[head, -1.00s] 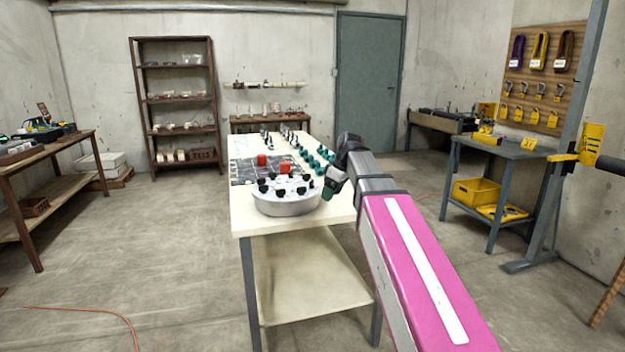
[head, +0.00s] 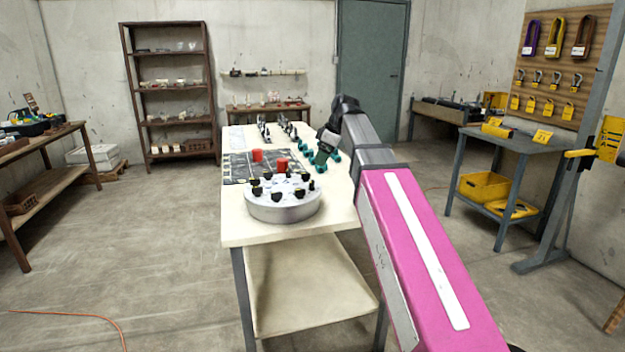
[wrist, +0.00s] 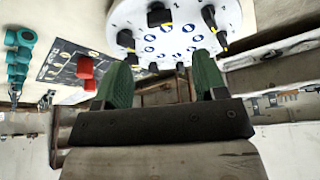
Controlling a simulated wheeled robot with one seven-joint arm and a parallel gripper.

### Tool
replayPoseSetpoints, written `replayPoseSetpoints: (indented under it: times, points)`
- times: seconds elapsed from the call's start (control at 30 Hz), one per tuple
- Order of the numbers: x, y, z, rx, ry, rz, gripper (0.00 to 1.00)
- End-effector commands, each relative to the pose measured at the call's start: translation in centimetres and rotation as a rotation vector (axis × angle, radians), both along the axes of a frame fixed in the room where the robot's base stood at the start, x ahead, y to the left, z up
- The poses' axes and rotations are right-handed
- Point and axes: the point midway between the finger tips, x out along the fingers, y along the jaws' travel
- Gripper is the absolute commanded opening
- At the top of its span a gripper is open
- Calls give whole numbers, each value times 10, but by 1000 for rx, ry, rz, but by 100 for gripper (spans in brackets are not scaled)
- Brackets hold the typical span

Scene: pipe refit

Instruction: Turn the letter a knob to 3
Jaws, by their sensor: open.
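A round white-topped dial drum (head: 284,200) with several black knobs around its top stands near the front of the white table. The wrist view shows its face (wrist: 175,25) with blue rings and black knobs that have yellow pointers. The letters are too small to read, so I cannot tell which knob is a. My gripper (wrist: 160,75) is open, its two green fingers apart with nothing between them.
Two red pieces (head: 257,155) stand on a dark mat (head: 235,168) behind the drum. Several teal fittings (head: 307,147) are at the table's right side, near my gripper. Bare table top (head: 240,225) lies at the front left. A shelf rack (head: 168,95) stands far behind.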

Motion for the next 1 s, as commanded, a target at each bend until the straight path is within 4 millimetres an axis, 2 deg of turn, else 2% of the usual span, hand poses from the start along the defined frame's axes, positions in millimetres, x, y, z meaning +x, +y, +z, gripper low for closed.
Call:
replayPoseSetpoints:
  times: [0.5,0.7,1.0]
  points:
    - [7,29,-72,-1,2,-1,65]
    - [8,35,-87,-1,1,-1,65]
    - [9,36,-89,0,-1,-1,65]
